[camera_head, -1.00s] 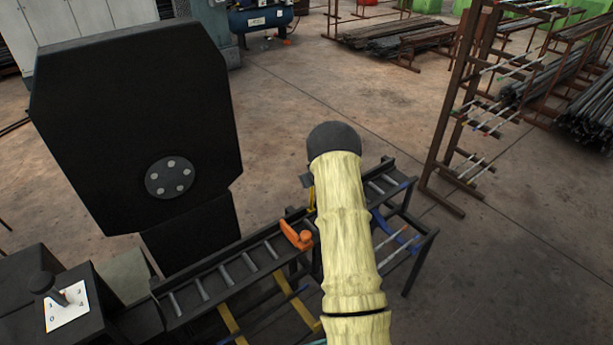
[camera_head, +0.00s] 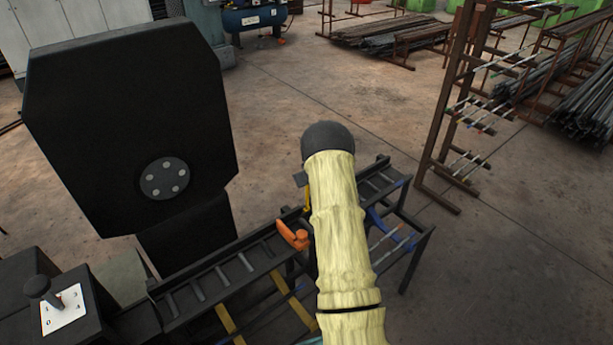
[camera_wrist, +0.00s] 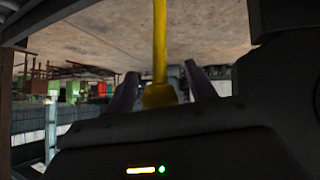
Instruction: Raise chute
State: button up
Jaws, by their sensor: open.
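The chute looks to be the black roller track (camera_head: 222,276), running from the lower left to the upper right in the head view. A yellow bar (camera_head: 308,197) shows beside my arm's end there. In the wrist view a yellow rod (camera_wrist: 160,45) ends in a thicker yellow knob between the two dark fingers of my gripper (camera_wrist: 161,85). The fingers are apart, and contact with the rod cannot be told. My sleeved arm hides the fingers and the middle of the track in the head view.
An orange part (camera_head: 293,235) sits on the track beside my arm. A large black octagonal plate (camera_head: 125,100) stands at the left. A lever box (camera_head: 62,310) is at the lower left. A brown rack (camera_head: 445,120) stands at the right; the floor between is clear.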

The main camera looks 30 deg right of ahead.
jog(key=shift+r, duration=0.1)
jog(key=b+v, duration=0.2)
jog(key=v, duration=1.5)
jog(key=shift+s, duration=0.1)
jog(key=s+a+r+g+y+p, duration=0.1)
jog(key=s+a+r+g, duration=0.1)
jog(key=s+a, duration=1)
jog(key=s+a+r+g+y+p, duration=0.1)
jog(key=s+a+r+g, duration=0.2)
jog(key=s+a, duration=0.9)
jog(key=shift+a+g, duration=0.6)
jog(key=shift+g, duration=0.3)
